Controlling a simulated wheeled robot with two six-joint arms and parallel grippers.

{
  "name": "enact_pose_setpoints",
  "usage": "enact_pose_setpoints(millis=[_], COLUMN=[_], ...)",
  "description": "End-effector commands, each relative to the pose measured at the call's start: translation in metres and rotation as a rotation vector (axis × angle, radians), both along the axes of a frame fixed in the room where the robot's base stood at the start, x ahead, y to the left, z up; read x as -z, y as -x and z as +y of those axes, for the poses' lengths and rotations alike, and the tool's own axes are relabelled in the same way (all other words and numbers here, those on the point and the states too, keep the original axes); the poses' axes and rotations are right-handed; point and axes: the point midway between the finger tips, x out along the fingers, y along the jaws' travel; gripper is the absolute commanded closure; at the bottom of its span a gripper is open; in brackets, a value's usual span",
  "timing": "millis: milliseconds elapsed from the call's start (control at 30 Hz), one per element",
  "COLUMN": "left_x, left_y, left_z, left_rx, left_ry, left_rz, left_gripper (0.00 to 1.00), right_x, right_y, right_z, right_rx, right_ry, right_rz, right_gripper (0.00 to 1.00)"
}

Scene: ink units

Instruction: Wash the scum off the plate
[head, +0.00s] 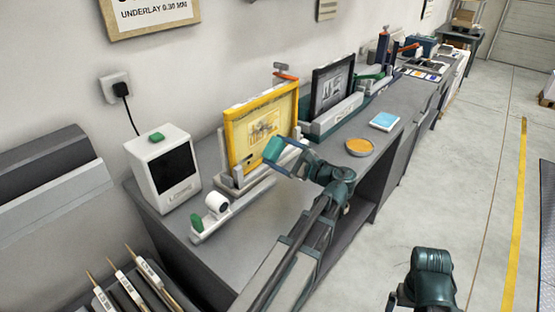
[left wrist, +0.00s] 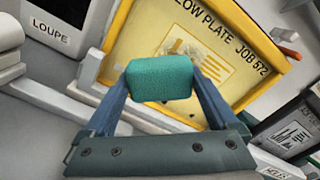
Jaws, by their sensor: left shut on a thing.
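The yellow plate (head: 236,152) stands upright, leaning slightly, in a grey holder on the bench. In the left wrist view the plate (left wrist: 138,48) shows "LOW PLATE JOB 572" and a paler printed picture. I cannot clearly tell scum from the print. My left gripper (head: 283,153) is shut on a teal sponge (left wrist: 158,80), held between its two blue fingers in front of the plate. The sponge hides part of the plate's lower area; contact with the plate cannot be told. My right arm shows at the bottom right of the head view; its fingers are not clear.
A white loupe box (head: 150,174) and a small white device with a roll (head: 217,205) stand left of the plate. A black-framed plate (head: 319,97) stands behind to the right. An orange round dish (head: 360,147) and a blue pad (head: 384,121) lie on the bench.

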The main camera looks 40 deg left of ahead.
Motion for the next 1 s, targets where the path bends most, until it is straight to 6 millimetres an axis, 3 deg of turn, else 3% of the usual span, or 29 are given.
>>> enact_pose_setpoints(millis=[267,700,1000], left_x=[-0.002,-0.002,-0.001], left_y=[-0.001,-0.004,-0.005], left_z=[0.005,0.046,0.06], left_rx=[0.001,-0.002,0.0], left_ry=[-0.011,-0.009,-0.009], left_rz=[0.0,0.0,0.0], left_gripper=[0.52,0.52,0.52], right_x=[0.0,0.001,0.001], right_y=[0.0,0.0,0.0], right_z=[0.0,0.0,0.0], right_rx=[0.0,0.0,0.0], right_ry=[0.0,0.0,0.0], right_rz=[0.0,0.0,0.0], right_gripper=[0.0,0.0,0.0])
